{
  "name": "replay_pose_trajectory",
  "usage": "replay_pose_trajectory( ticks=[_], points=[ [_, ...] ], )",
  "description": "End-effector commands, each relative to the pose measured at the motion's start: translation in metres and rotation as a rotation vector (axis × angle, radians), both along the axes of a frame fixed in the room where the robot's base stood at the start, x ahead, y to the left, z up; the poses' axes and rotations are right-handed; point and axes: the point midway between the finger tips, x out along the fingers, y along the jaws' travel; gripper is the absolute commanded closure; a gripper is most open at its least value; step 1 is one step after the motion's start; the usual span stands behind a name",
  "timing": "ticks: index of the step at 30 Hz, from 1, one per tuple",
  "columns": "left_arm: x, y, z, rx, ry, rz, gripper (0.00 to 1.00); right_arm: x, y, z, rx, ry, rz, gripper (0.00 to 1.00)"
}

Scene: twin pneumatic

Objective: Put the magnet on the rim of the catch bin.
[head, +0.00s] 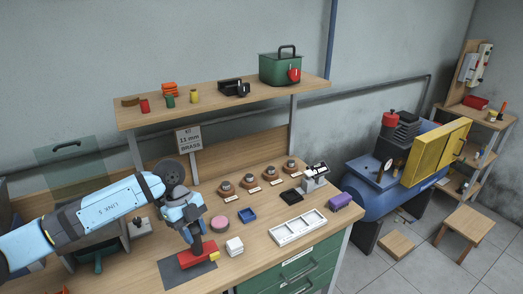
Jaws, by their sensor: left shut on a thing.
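My left gripper (200,250) reaches down over the front left of the workbench. It is shut on a red block with a yellow end (213,256), just above or touching a dark mat (172,279). This block may be the magnet, but I cannot tell for certain. The fingers hide part of it. A dark green container-like thing (88,262) is partly hidden behind my left arm; I cannot tell whether it is the catch bin. My right gripper is not in view.
A white divided tray (298,228) lies further right. A shelf (215,99) overhangs the bench's back.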

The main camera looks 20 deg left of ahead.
Motion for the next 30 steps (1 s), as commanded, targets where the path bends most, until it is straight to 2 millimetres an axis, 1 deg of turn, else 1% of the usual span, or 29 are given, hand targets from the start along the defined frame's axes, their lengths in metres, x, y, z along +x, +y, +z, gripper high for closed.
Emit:
replay_pose_trajectory(
  ticks=[5,8,11,20,21,23,30],
  points=[
    [0.001,-0.002,0.003,-0.001,-0.003,-0.044,1.0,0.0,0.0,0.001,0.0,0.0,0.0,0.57],
    [0.003,-0.005,0.007,-0.001,-0.004,-0.154,1.0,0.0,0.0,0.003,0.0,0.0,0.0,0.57],
    [0.005,-0.011,0.013,-0.001,-0.005,-0.342,1.0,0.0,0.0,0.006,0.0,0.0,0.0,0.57],
    [0.01,-0.028,0.034,0.003,-0.001,-1.076,1.0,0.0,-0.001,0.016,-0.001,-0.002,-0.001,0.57],
    [0.012,-0.029,0.038,0.008,-0.003,-1.176,1.0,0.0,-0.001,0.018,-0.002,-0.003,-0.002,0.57],
    [0.013,-0.032,0.042,0.01,-0.002,-1.313,1.0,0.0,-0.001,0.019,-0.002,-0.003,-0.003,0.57],
    [0.015,-0.046,0.057,0.008,0.001,-1.915,1.0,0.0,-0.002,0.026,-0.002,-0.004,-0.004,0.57]
  ],
)
